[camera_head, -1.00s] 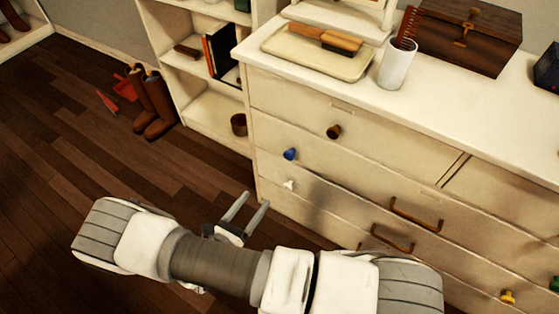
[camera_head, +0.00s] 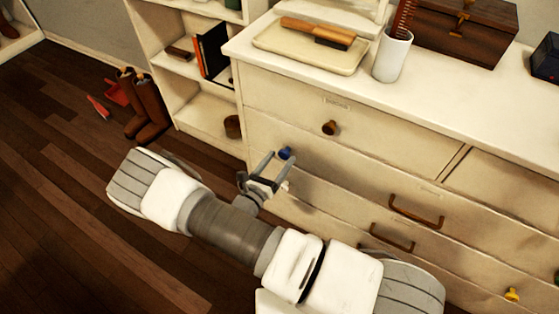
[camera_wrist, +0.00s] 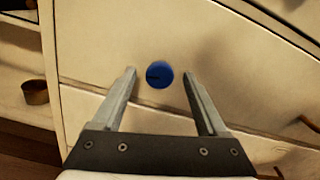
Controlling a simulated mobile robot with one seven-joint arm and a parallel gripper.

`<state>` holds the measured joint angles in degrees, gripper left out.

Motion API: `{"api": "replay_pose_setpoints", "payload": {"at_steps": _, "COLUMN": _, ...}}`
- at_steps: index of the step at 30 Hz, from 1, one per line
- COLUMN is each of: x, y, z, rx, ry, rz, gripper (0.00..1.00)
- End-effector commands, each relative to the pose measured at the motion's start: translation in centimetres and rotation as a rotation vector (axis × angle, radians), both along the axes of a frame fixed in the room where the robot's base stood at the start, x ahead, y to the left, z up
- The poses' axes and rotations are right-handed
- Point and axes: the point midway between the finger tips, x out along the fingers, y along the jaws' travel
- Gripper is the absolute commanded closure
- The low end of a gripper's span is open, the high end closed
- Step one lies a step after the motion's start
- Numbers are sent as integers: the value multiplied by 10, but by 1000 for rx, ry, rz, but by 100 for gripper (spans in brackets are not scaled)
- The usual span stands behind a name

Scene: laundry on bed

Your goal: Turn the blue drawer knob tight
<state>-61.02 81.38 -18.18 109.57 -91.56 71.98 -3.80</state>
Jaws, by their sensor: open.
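The blue drawer knob (camera_head: 285,153) is on the left part of a cream dresser's drawer front, below a brown knob. In the wrist view the blue knob (camera_wrist: 159,75) is round, with a dark mark on its face. My gripper (camera_head: 272,160) is open in front of the dresser. In the wrist view its two fingers (camera_wrist: 159,77) lie to the left and right of the knob, with a gap on each side. I cannot tell how far the fingertips are from the drawer front. A white knob (camera_head: 285,187) below is partly hidden by my gripper.
The dresser (camera_head: 310,95) also carries a brown knob (camera_head: 329,128), brown handles (camera_head: 416,212) and a yellow knob (camera_head: 512,295). A tray (camera_head: 310,50) with a brush, a white cup (camera_head: 391,55) and a wooden box (camera_head: 465,32) stand on top. Boots (camera_head: 148,108) stand by the shelf.

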Motion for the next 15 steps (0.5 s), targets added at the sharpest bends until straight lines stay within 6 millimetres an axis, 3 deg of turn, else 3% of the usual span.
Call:
{"api": "replay_pose_setpoints", "payload": {"at_steps": 11, "x": 5, "y": -3, "z": 0, "rx": 1, "ry": -1, "rz": 0, "gripper": 24}}
{"api": "replay_pose_setpoints", "payload": {"at_steps": 15, "x": 5, "y": -3, "z": 0, "rx": 1, "ry": -1, "rz": 0, "gripper": 49}}
